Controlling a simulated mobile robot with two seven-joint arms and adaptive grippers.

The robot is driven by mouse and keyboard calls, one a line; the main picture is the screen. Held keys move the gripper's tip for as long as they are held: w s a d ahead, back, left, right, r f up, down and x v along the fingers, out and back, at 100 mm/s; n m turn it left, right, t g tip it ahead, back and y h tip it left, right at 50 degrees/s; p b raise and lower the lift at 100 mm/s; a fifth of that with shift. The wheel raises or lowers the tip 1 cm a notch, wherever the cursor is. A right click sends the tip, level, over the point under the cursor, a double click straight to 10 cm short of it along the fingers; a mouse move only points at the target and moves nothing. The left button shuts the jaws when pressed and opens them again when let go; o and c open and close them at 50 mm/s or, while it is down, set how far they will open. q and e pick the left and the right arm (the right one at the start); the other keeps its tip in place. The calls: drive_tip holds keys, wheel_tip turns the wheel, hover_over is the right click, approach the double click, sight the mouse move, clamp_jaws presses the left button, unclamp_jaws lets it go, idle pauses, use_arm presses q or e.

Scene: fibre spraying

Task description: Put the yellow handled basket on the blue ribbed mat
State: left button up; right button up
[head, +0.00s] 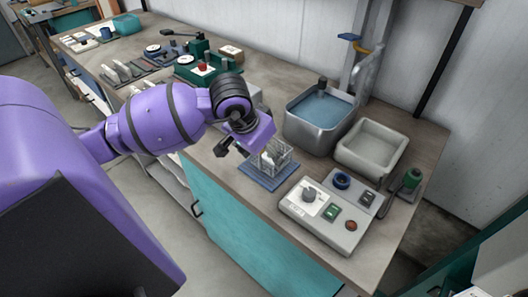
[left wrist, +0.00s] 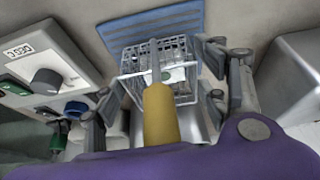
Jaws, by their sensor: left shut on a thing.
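The basket (head: 273,156) is a small wire cage with a yellow handle (left wrist: 160,118). The handle points toward my left wrist camera, and something white and green is inside the cage. My left gripper (head: 240,147) is shut on the basket, with its fingers on either side in the left wrist view. The blue ribbed mat (head: 256,176) lies flat on the bench. The basket is over the mat in the head view and overlaps part of it in the left wrist view. I cannot tell whether it touches the mat. My right gripper is not in view.
A control box (head: 318,218) with a knob and buttons stands close to the right of the mat. A metal basin of blue liquid (head: 320,112) and a pale tray (head: 370,148) stand behind. Green devices (head: 197,68) stand farther left. The bench's front edge is near the mat.

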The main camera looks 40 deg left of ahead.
use_arm(q)
drive_tip(key=shift+f, duration=0.2)
drive_tip(key=o, duration=1.3)
drive_tip(key=shift+c, duration=0.2)
drive_tip(key=shift+r, duration=0.55)
drive_tip(key=v, duration=1.1)
drive_tip(key=shift+s, duration=0.15)
drive_tip(key=shift+r, duration=0.15)
